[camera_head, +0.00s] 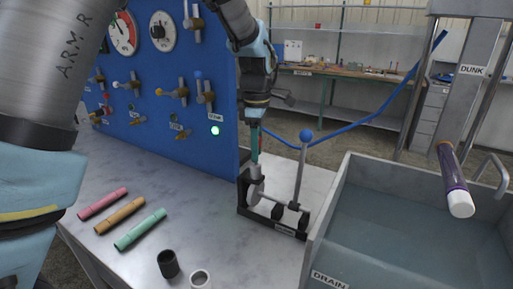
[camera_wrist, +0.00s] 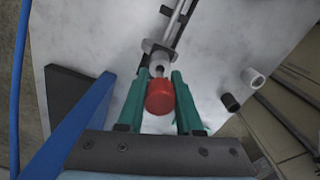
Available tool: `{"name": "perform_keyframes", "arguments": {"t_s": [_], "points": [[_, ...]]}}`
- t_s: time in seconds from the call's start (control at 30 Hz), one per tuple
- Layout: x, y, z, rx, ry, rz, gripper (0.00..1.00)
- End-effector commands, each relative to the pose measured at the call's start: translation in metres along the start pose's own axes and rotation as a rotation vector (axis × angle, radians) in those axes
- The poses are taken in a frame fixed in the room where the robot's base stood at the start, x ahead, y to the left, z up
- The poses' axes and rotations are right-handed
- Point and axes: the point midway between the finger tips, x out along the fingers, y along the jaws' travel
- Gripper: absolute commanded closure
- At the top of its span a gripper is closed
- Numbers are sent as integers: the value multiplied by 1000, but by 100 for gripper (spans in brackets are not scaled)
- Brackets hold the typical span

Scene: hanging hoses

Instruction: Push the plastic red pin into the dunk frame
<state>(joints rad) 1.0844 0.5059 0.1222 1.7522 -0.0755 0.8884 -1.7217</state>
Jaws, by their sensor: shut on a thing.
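My gripper (camera_head: 256,148) points down over the black lever stand (camera_head: 244,195) on the table. In the wrist view its green fingers (camera_wrist: 160,80) are shut around a red knob (camera_wrist: 160,98) on a grey shaft, which looks like one of the stand's levers. A reddish pin (camera_head: 103,203) lies flat on the table at the left, apart from the gripper, beside an orange pin (camera_head: 120,215) and a green pin (camera_head: 140,229). The grey frame labelled DUNK (camera_head: 457,68) stands at the right, behind the tank. A purple cylinder with a white end (camera_head: 453,176) hangs over the tank.
A second lever with a blue ball (camera_head: 306,135) stands upright beside my gripper. The grey tank labelled DRAIN (camera_head: 345,215) is to the right. A black ring (camera_head: 168,263) and a white ring (camera_head: 201,279) stand in front. The blue valve panel (camera_head: 190,100) rises behind the table.

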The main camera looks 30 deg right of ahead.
Motion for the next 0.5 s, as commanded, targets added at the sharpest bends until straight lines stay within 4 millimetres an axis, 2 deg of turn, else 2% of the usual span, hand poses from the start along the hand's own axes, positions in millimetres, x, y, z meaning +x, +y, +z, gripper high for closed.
{"name": "perform_keyframes", "arguments": {"t_s": [0.5], "points": [[4,0,0,0,0,0,100]]}}
